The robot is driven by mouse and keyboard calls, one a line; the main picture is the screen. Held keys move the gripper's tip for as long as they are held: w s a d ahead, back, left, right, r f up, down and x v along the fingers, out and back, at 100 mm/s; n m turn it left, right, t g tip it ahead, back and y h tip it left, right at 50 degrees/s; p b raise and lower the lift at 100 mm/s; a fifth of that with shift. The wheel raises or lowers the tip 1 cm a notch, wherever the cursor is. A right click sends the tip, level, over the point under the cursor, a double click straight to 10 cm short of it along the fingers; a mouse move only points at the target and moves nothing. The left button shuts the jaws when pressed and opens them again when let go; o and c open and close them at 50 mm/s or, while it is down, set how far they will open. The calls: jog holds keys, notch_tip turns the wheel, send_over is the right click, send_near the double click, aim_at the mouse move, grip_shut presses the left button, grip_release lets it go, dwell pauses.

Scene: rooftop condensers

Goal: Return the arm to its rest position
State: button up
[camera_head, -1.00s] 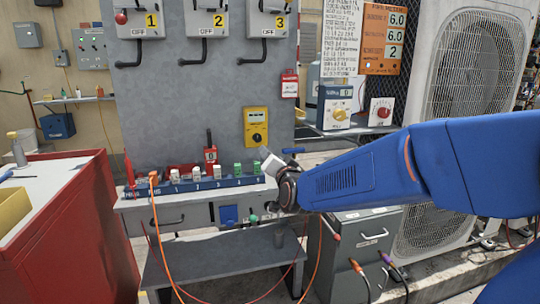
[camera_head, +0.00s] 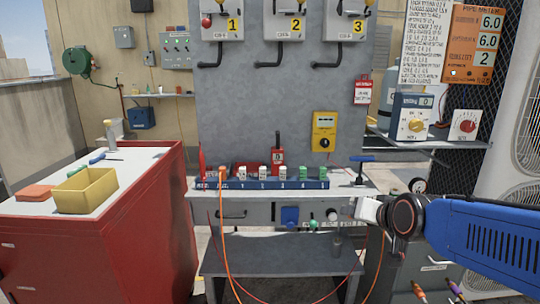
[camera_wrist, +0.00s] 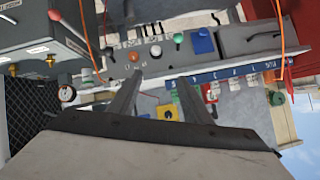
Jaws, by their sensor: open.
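My blue arm (camera_head: 490,238) reaches in from the right edge of the head view. My gripper (camera_head: 366,210) is at its end, in front of the right end of the grey workbench (camera_head: 358,190). In the wrist view my gripper (camera_wrist: 161,78) shows two dark fingers spread apart with nothing between them. The wrist view is upside down relative to the bench. The fingers look toward the bench front, overlapping its knobs in the picture. I cannot tell the exact gap to the bench, and I see no contact.
A blue rack (camera_head: 262,183) with several small items stands on the bench. An orange cable (camera_head: 223,235) hangs in front. A red cabinet (camera_head: 120,220) with a yellow bin (camera_head: 86,190) stands left. A condenser (camera_head: 510,150) and a dial box (camera_head: 411,118) are at right.

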jog(key=s+d+f+n+g, duration=0.1)
jog(key=s+d+f+g, duration=0.1)
jog(key=s, duration=0.9)
jog(key=s+d+f+n+g+h, duration=0.1)
jog(key=s+f, duration=0.5)
jog(key=s, duration=0.6)
jog(key=d+n+g, duration=0.1)
jog(key=d+g, duration=0.1)
jog(key=g, duration=0.1)
jog(key=shift+f+g, duration=0.15)
jog(key=shift+g, duration=0.25)
